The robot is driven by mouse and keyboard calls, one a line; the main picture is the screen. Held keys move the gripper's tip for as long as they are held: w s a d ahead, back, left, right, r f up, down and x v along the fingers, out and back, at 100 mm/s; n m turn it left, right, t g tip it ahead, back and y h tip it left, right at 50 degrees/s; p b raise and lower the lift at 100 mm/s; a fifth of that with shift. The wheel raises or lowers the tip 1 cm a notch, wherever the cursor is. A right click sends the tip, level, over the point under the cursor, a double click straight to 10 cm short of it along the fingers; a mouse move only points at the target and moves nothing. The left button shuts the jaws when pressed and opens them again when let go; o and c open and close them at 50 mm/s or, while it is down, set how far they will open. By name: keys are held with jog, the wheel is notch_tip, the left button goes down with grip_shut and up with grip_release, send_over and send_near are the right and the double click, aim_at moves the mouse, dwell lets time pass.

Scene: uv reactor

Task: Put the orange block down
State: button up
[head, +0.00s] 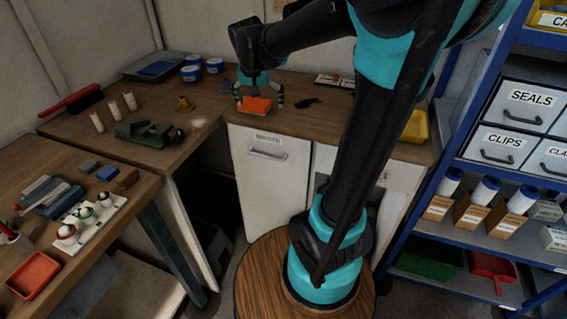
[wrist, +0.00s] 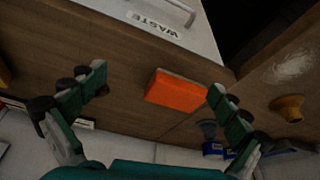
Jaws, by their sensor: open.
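The orange block (head: 257,104) rests on the wooden counter (head: 215,117) near its front edge, above the cabinet labelled WASTE. In the wrist view the orange block (wrist: 176,92) lies between my spread fingers, closer to the right finger and clearly apart from the left one. I cannot tell whether the right fingertip touches it. My gripper (head: 259,98) is open over the block in the head view; its fingers also show spread in the wrist view (wrist: 154,90).
A yellow bin (head: 415,127) sits at the counter's right end. The WASTE cabinet handle (head: 267,154) is below.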

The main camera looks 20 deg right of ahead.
jog(key=s+d+f+n, duration=0.2)
jog(key=s+f, duration=0.6)
jog(key=s, duration=0.1)
jog(key=s+d+f+n+y, duration=0.1)
jog(key=s+f+n, duration=0.1)
jog(key=s+f, duration=0.6)
jog(key=s, duration=0.2)
jog(key=shift+s+d+n+t+y, duration=0.3)
jog(key=shift+d+n, duration=0.1)
jog(key=shift+r, duration=0.1)
